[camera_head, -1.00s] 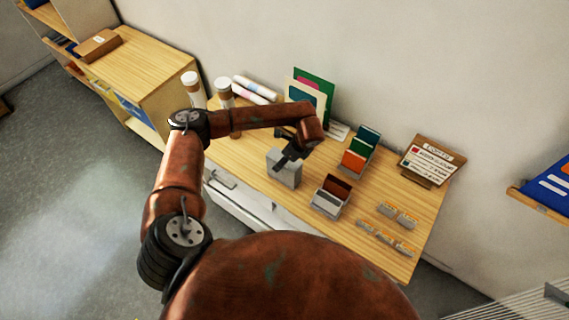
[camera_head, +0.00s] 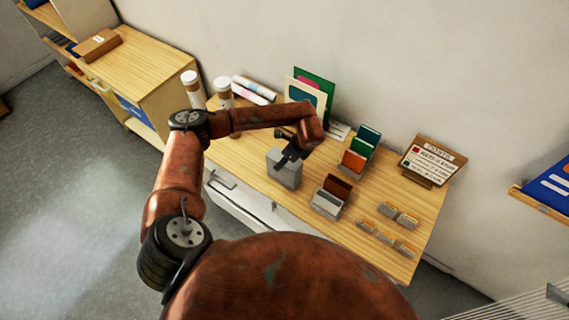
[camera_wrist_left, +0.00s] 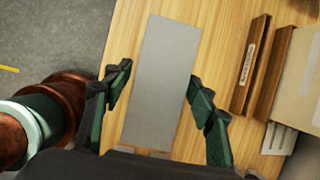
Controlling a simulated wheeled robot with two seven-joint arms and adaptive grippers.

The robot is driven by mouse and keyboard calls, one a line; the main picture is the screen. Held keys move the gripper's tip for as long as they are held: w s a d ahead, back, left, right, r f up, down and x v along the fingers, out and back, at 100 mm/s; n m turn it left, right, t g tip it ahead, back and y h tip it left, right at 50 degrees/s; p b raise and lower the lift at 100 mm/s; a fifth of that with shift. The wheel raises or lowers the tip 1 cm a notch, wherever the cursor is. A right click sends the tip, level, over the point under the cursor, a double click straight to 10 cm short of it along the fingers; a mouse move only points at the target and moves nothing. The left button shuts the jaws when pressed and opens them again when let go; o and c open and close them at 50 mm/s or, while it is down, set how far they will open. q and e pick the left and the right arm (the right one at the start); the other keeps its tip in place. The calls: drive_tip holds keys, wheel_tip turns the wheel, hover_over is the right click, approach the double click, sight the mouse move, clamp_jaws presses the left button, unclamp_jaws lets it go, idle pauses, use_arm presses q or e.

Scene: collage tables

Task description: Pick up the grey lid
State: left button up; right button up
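The grey lid (camera_head: 284,170) shows in the head view as a plain grey block shape on the wooden table, below my left gripper (camera_head: 290,157). In the left wrist view the grey lid (camera_wrist_left: 163,80) is a long flat rectangle between the two fingers of my left gripper (camera_wrist_left: 160,76). The fingers are spread, one beside each long edge, with a narrow gap at the left edge; I cannot tell whether the right finger touches. The gripper hides part of the lid in the head view. My right gripper is in neither view.
On the wooden table (camera_head: 245,150), a holder with brown and grey cards (camera_head: 331,196) stands right of the lid. White-capped tubes (camera_head: 222,92) stand behind left.

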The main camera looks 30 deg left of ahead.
use_arm(q)
drive_tip(key=c, duration=0.9)
